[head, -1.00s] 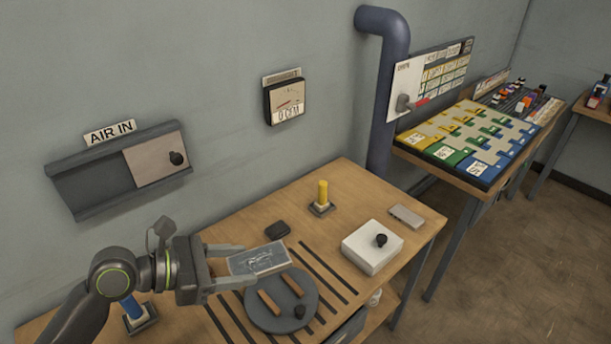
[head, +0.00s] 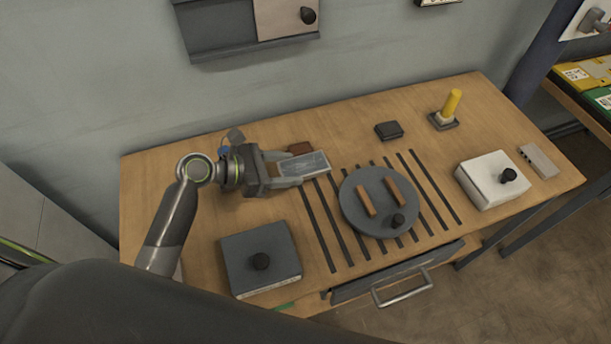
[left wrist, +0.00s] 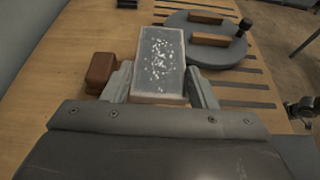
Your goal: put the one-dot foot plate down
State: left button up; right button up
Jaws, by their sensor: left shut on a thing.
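My left gripper (head: 290,170) is shut on a flat rectangular plate (head: 313,165) with a pale rim and a grey face covered in white specks. I cannot make out a dot on it. In the left wrist view the plate (left wrist: 160,62) stands out between the two fingers of the gripper (left wrist: 160,88). It is over the wooden table (head: 200,235), left of the round grey disc (head: 366,222); I cannot tell whether it touches the tabletop. A reddish-brown block (head: 300,148) lies just behind it, and beside the left finger in the left wrist view (left wrist: 101,70).
Dark slots (head: 320,225) run along the table under the disc, which carries two brown bars and a black knob. A grey box (head: 270,275) with a knob stands in front. A white box (head: 485,185), small dark block (head: 389,131) and yellow peg (head: 450,103) stand right. An open drawer (head: 395,275) juts forward.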

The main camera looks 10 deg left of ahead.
aim_at(288, 192)
pick_arm(q)
jog(key=shift+f+b, duration=0.4)
jog(key=shift+f, duration=3.25)
jog(key=o, duration=1.1)
jog(key=shift+o, duration=0.2)
jog(key=shift+r, duration=0.1)
jog(key=v, duration=1)
jog(key=shift+s, duration=0.1)
jog(key=shift+s+a+r, duration=0.3)
jog(key=shift+s+a, duration=0.05)
jog(key=shift+a, duration=0.2)
jog(key=shift+o, duration=0.5)
jog(key=shift+s+a+r, duration=0.15)
